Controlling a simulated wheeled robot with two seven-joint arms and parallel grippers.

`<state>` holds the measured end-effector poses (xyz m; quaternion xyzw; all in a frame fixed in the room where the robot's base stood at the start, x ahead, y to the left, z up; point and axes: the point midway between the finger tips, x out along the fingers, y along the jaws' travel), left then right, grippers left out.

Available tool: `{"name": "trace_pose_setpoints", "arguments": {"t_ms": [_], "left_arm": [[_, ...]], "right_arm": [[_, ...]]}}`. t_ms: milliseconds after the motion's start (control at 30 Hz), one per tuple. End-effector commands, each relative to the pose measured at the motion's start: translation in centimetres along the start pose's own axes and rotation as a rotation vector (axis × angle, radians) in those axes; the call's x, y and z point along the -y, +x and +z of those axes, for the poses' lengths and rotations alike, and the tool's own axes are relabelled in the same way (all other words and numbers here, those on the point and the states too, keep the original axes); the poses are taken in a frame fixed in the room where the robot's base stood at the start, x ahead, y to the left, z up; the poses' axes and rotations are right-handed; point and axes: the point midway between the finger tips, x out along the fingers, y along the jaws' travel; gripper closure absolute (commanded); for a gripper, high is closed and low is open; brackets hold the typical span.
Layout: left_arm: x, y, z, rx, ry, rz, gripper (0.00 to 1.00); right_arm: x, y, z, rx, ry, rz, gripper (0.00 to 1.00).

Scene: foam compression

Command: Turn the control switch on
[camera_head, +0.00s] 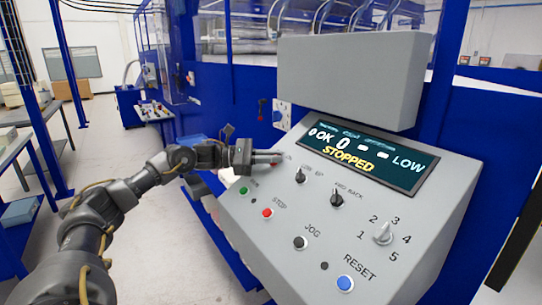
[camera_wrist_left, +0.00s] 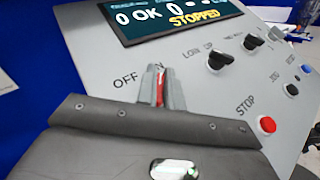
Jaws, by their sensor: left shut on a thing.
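The control panel (camera_head: 320,225) is a grey sloped console; its face also fills much of the left wrist view (camera_wrist_left: 205,95). The control switch (camera_wrist_left: 160,89) shows as a thin red piece beside the OFF label; the second label is mostly covered by the fingers. My left gripper (camera_head: 272,158) reaches in from the left to the panel's upper left. In the left wrist view its two fingers (camera_wrist_left: 161,90) are shut on the red switch, one on each side. The switch's base and exact angle are hidden. The display (camera_head: 365,155) reads STOPPED. My right gripper is not in view.
Near the gripper are the LOW UP knob (camera_head: 300,176), FWD BACK knob (camera_head: 336,199), green button (camera_head: 243,190) and red STOP button (camera_head: 267,213). The black JOG button (camera_head: 300,242), blue RESET button (camera_head: 345,283) and numbered selector (camera_head: 383,233) sit lower right. A grey box (camera_head: 350,75) overhangs behind.

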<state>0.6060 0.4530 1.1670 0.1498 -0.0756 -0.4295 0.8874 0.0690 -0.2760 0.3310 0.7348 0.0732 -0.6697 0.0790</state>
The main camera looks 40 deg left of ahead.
Motion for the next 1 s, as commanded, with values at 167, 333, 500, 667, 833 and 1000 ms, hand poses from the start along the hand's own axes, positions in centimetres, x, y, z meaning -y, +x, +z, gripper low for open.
{"name": "trace_pose_setpoints", "arguments": {"t_ms": [167,333,500,667,833,1000], "left_arm": [[0.18,0.1,-0.31,-0.004,0.005,-0.026,1.0],[0.24,0.11,-0.37,-0.004,0.007,-0.032,1.0],[0.27,0.12,-0.39,-0.005,0.006,-0.032,1.0],[0.26,0.11,-0.39,-0.005,0.006,-0.031,0.78],[0.17,0.05,-0.27,-0.004,0.008,-0.028,0.69],[0.11,-0.08,-0.2,-0.003,0.01,-0.026,0.69]], "right_arm": [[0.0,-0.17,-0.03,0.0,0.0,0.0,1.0],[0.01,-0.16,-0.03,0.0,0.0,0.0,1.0],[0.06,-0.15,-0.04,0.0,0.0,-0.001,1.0],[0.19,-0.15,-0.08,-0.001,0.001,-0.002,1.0],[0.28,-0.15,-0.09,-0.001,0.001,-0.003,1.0],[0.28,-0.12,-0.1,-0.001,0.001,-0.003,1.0]]}}
